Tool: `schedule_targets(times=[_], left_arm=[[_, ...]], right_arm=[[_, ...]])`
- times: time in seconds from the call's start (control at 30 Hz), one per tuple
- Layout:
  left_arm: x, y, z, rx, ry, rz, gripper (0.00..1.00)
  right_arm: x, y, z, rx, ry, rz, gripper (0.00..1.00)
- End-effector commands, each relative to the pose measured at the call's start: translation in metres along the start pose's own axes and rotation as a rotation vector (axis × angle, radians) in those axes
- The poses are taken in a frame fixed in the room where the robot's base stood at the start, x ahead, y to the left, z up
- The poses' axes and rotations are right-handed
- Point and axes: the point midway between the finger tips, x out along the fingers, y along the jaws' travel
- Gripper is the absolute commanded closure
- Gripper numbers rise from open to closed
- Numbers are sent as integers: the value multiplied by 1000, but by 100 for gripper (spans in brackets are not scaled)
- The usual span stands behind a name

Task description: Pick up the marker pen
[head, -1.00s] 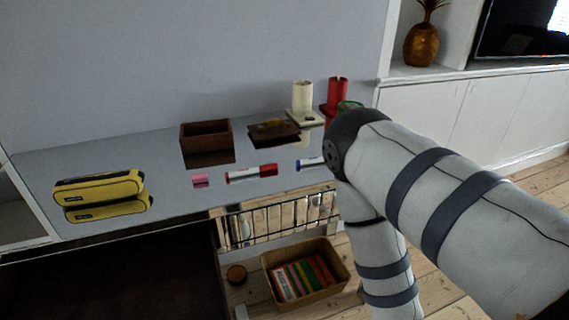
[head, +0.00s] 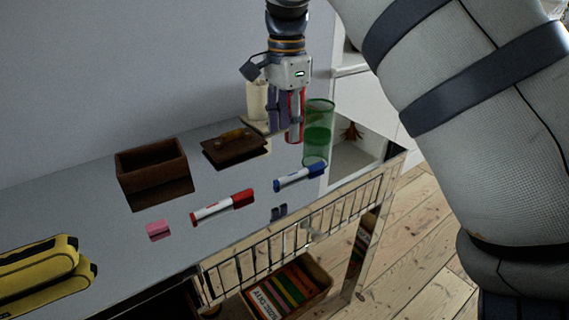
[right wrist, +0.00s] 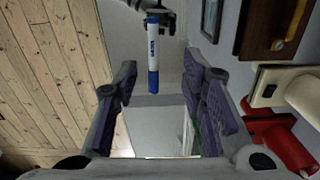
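A blue-and-white marker pen (head: 300,177) lies on the shiny grey tabletop, near its front edge. A red-and-white marker pen (head: 222,207) lies to its left. My right gripper (head: 285,132) points down above the table, behind the blue marker in the head view and apart from it. In the right wrist view its two fingers (right wrist: 160,76) are spread and empty, with the blue marker (right wrist: 152,57) showing in the gap beyond the fingertips. My left gripper is in neither current view.
A brown open box (head: 152,168), a dark wooden piece (head: 235,149), a pink block (head: 158,229) and a yellow case (head: 40,268) stand on the table (head: 225,240). A cream candle (head: 257,100) and a green glass (head: 318,132) stand near the right gripper.

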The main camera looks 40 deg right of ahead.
Motion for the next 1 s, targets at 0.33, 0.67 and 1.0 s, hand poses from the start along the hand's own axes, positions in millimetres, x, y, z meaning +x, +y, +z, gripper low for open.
schedule_targets(times=[0.33,0.67,1.0], left_arm=[[3,0,2,0,-10,-1,60],[4,0,2,0,-11,-1,60],[4,0,2,0,-11,-1,60]], right_arm=[[66,2,-2,-1,1,7,63],[112,3,-7,-1,0,5,63],[111,2,-7,-2,0,4,100]])
